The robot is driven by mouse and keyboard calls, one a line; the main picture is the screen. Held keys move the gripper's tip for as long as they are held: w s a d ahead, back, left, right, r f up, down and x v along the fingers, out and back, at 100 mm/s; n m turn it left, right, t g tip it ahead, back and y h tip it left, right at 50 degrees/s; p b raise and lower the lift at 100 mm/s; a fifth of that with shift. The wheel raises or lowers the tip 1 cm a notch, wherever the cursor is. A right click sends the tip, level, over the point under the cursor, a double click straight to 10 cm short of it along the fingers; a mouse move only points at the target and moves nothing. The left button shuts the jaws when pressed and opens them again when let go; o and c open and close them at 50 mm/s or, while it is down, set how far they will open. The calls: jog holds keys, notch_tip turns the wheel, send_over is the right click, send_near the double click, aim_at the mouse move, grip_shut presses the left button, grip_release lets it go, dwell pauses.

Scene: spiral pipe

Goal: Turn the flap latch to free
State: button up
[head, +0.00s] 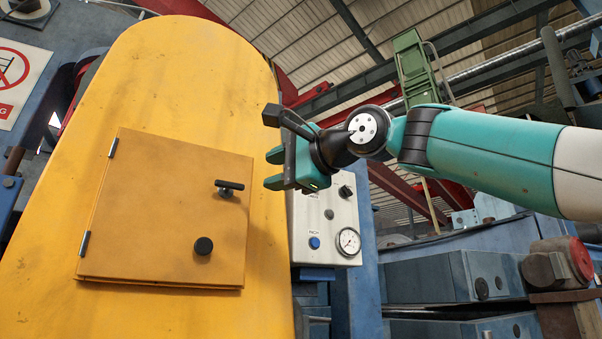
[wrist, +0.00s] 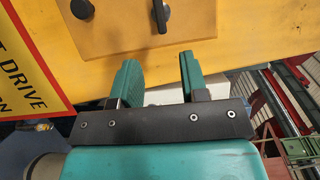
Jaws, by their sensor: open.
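The flap (head: 160,215) is an orange square door on the yellow housing, closed flat, with hinges on its left edge. Its latch (head: 229,186) is a black bar handle near the flap's right edge, with the bar lying about horizontal in the head view. A round black knob (head: 204,246) sits below it. In the wrist view the flap (wrist: 115,28) shows at the top, with the dark bar-shaped latch (wrist: 160,15) beyond the fingers. My gripper (head: 274,169) is open and empty, to the right of the latch and apart from it; its green fingers also show in the wrist view (wrist: 157,82).
A grey control panel (head: 327,225) with a gauge and blue button stands right of the housing, behind and below my gripper. Blue machinery (head: 450,275) fills the lower right. A yellow sign (wrist: 30,65) is at left in the wrist view.

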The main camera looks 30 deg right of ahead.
jog(key=shift+b+v, duration=0.3)
jog(key=shift+v, duration=2.35)
jog(key=a+f+n+g, duration=0.2)
jog(key=f+n+g, duration=0.15)
jog(key=f, duration=0.75)
jog(key=w+a+f+n+g, duration=0.1)
jog(key=a+f+n+g, duration=0.25)
jog(key=f, duration=0.65)
jog(key=a+f+n+g, duration=0.15)
jog(key=f+n, duration=0.25)
jog(key=f, duration=0.7)
jog(key=s+f+n+g+h, duration=0.1)
jog(key=s+f+n+g, duration=0.3)
jog(key=s+f, duration=0.4)
jog(key=s+a+f+n+g+h, duration=0.1)
jog(key=s+f+n+g, duration=0.3)
jog(key=f, duration=0.8)
jog(key=s+n, duration=0.2)
jog(key=s, duration=0.2)
jog(key=shift+a, duration=0.2)
